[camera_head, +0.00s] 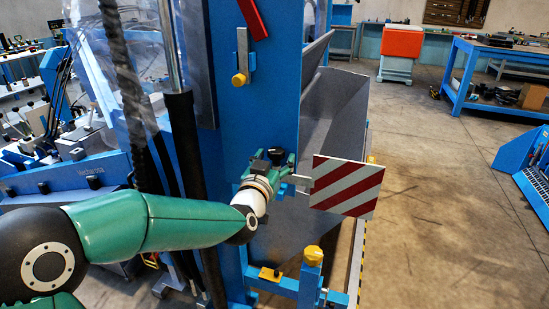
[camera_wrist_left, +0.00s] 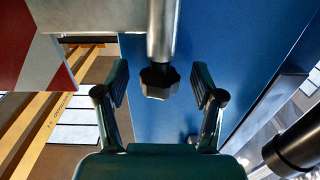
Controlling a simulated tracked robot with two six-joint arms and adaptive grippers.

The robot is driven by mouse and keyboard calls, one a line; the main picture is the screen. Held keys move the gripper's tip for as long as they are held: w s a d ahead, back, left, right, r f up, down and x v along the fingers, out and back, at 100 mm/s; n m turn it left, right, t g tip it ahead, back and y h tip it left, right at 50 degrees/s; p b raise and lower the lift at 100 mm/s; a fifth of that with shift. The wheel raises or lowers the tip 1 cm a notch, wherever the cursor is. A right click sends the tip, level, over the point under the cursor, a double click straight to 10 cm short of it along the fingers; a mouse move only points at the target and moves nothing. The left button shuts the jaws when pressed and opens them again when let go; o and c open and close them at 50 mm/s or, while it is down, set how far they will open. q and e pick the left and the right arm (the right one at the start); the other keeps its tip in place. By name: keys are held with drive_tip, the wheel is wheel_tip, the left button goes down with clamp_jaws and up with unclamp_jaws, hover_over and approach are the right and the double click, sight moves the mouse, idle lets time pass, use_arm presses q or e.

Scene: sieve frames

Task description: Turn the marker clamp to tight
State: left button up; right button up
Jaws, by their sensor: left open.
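The marker clamp shows in the left wrist view as a dark faceted knob (camera_wrist_left: 159,82) at the end of a grey metal rod (camera_wrist_left: 161,30). In the head view a dark knob (camera_head: 277,154) shows at the green gripper. A red-and-white striped marker board (camera_head: 345,187) sits beside it on a metal arm, and its edge shows in the left wrist view (camera_wrist_left: 40,60). My left gripper (camera_head: 282,168) is open, its fingers on either side of the knob with gaps in the left wrist view (camera_wrist_left: 161,86). My right gripper is not in view.
A blue machine column (camera_head: 270,110) stands right behind the gripper. A yellow knob (camera_head: 239,80) on a bracket sits above, and a yellow-topped post (camera_head: 313,256) stands below. A grey metal bin (camera_head: 335,110) is behind the board. Open floor (camera_head: 430,200) lies to the right.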

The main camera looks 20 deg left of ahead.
use_arm(q)
drive_tip(key=c, duration=1.1)
drive_tip(key=shift+a+f+h+b, duration=0.15)
drive_tip(key=shift+h+b, duration=0.35)
drive_tip(key=shift+b, duration=0.5)
drive_tip(key=shift+c, duration=0.2)
drive_tip(key=m+h+b, duration=0.2)
drive_tip(key=b, duration=0.2)
drive_tip(key=shift+w, duration=0.1)
drive_tip(key=shift+a+m+h, duration=0.1)
drive_tip(key=shift+m+h, duration=0.2)
drive_tip(key=shift+h, duration=0.1)
drive_tip(key=shift+r+m+g+h, duration=0.25)
drive_tip(key=shift+m+g+h, duration=0.15)
drive_tip(key=shift+h, duration=0.3)
drive_tip(key=m+h+p, duration=0.1)
drive_tip(key=p, duration=0.1)
drive_tip(key=g+h+p, duration=0.1)
drive_tip(key=p, duration=0.2)
drive_tip(key=shift+a+r+m+h, duration=0.1)
drive_tip(key=shift+r+m+h, duration=0.1)
drive_tip(key=shift+m+h, duration=0.15)
drive_tip(key=shift+f+m+g+h+p, duration=0.25)
drive_tip(key=shift+m+h+p, duration=0.25)
drive_tip(key=shift+p, duration=0.45)
